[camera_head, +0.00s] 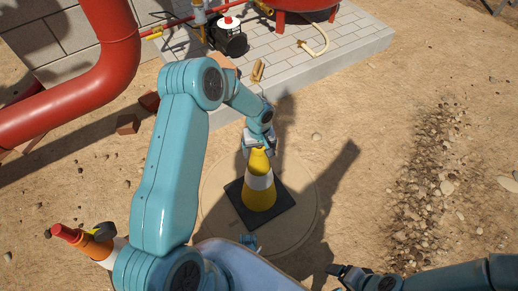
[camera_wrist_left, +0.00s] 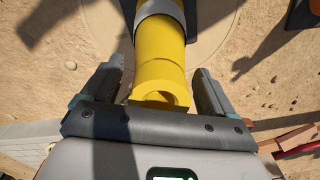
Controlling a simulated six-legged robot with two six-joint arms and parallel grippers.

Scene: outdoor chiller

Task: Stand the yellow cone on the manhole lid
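The yellow cone (camera_head: 260,193), with a white band and a black square base, stands upright on the round, sand-coloured manhole lid (camera_head: 300,208). The base lies within the lid's rim. My left gripper (camera_head: 259,146) is at the cone's top. In the left wrist view the cone's hollow tip (camera_wrist_left: 160,95) is between the two fingers of my left gripper (camera_wrist_left: 160,85), with a narrow gap on each side, so it is open around the tip. My right gripper (camera_head: 340,272) is low at the bottom of the head view, away from the cone; its finger opening is unclear.
An orange cone (camera_head: 98,247) with a white band is at lower left, partly behind my left arm. A paved slab (camera_head: 330,50) with pipes and equipment lies at the back. A large red pipe (camera_head: 100,60) runs at left. Gravel (camera_head: 425,165) and open sand lie right.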

